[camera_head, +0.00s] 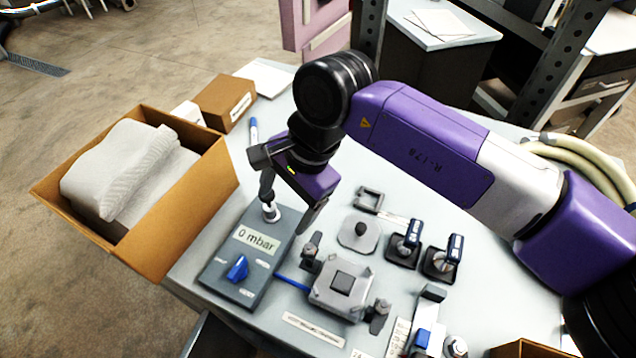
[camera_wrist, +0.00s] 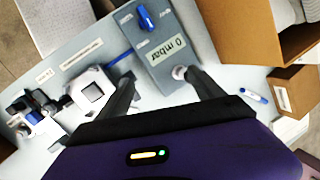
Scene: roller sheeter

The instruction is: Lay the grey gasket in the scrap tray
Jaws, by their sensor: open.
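My gripper (camera_head: 290,212) is open and empty, its fingers pointing down over the back of the grey "0 mbar" box (camera_head: 250,258). In the wrist view its fingers (camera_wrist: 160,88) are spread; one tip is close to the box's round silver fitting (camera_wrist: 180,72). A light metal fixture (camera_head: 325,300) stands to the right of the box, with a dark-edged grey square (camera_head: 342,282) on top. A small dark grey square frame (camera_head: 368,199) lies farther back. I cannot tell which of these is the grey gasket. I cannot make out a scrap tray.
Dark clamps (camera_head: 379,314) flank the fixture. An open carton (camera_head: 190,215) with wrapped padding stands at the left; a small closed box (camera_head: 224,102) is behind.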

